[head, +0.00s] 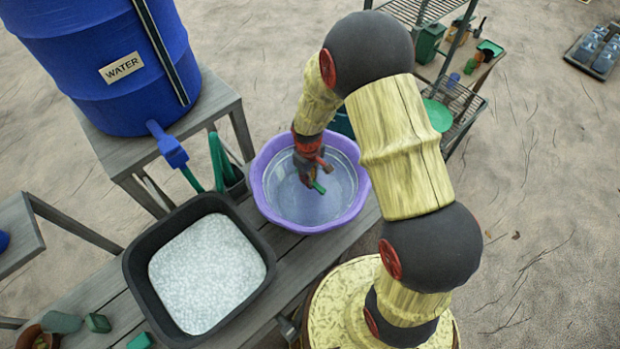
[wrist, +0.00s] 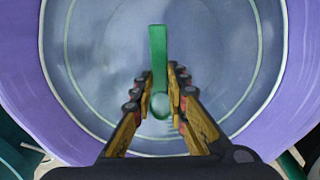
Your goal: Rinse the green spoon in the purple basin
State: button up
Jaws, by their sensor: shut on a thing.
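The purple basin (head: 264,203) stands on the grey wooden bench and looks to hold clear water. My gripper (head: 316,180) is over the inside of the basin, pointing down. In the wrist view my gripper (wrist: 167,100) is shut on the green spoon (wrist: 158,55), with a finger on each side of it. The spoon's flat straight end points away, and its rounded part lies between the fingers. A small green piece of the spoon (head: 318,187) shows in the head view. I cannot tell whether the spoon touches the water. The basin's purple rim (wrist: 292,70) surrounds it in the wrist view.
A black tub (head: 137,285) of white material stands left of the basin. A blue water barrel (head: 110,60) with a tap (head: 168,147) is behind it. Green-handled tools (head: 218,160) stand between. A rack (head: 470,103) stands at the back right.

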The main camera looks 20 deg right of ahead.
notch_tip(320, 180, up, 10)
jog(key=p, duration=0.6)
jog(key=shift+f, duration=0.15)
dwell(1.0)
